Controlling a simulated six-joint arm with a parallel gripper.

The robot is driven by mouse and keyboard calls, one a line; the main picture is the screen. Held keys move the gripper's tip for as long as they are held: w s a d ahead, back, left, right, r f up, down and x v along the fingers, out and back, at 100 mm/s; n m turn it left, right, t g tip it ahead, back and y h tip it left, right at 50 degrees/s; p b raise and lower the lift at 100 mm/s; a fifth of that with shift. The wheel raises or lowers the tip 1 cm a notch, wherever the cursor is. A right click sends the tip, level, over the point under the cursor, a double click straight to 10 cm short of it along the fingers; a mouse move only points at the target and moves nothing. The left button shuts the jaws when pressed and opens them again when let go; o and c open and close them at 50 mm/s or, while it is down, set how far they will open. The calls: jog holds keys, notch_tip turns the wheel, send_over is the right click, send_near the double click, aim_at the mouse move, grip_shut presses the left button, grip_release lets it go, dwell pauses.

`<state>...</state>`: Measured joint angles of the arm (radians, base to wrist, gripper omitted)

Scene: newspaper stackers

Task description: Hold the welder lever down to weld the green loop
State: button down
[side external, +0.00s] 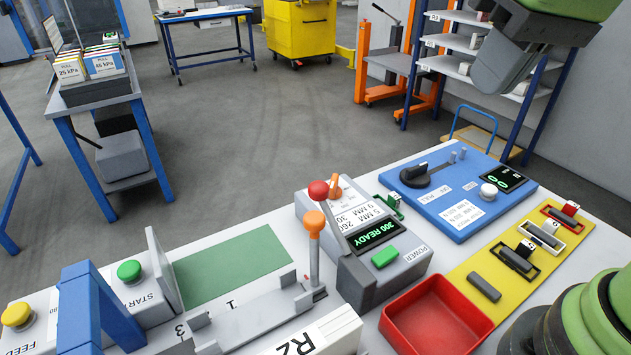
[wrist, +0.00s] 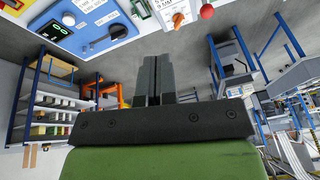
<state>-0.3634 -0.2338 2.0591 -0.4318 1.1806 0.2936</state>
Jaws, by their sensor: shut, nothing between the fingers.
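The welder (side external: 385,245) is a grey box on the white table with a lit "READY" display and a green POWER button (side external: 385,257). A red ball knob (side external: 318,190) stands at its back left, with a small orange handle (side external: 334,181) beside it. A separate orange-knobbed lever (side external: 314,222) stands upright in front. A green band (side external: 391,204), likely the loop, shows partly behind the welder; the rest is hidden. My gripper (side external: 497,68) is high at the upper right, apart from all these. In the wrist view its fingers (wrist: 157,75) are together and empty.
A blue panel (side external: 455,195) with a black knob, a red tray (side external: 435,315) and a yellow strip (side external: 510,270) lie right of the welder. A green mat (side external: 230,268) and start button (side external: 129,271) are left. Shelves (side external: 470,60) stand behind.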

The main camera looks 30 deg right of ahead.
aim_at(317, 188)
jog(key=w+a+f+h, duration=0.2)
jog(key=w+a+f, duration=0.1)
jog(key=a, duration=0.5)
jog(key=w+a+f+n+t+h, duration=0.1)
jog(key=w+a+f+h, duration=0.2)
jog(key=a, duration=0.6)
jog(key=shift+w+f+t+h, duration=0.15)
jog(key=shift+w+t+h, duration=0.15)
jog(key=shift+w, duration=0.3)
jog(key=shift+f, duration=0.1)
jog(key=x, duration=1.4)
jog(key=shift+w, duration=0.1)
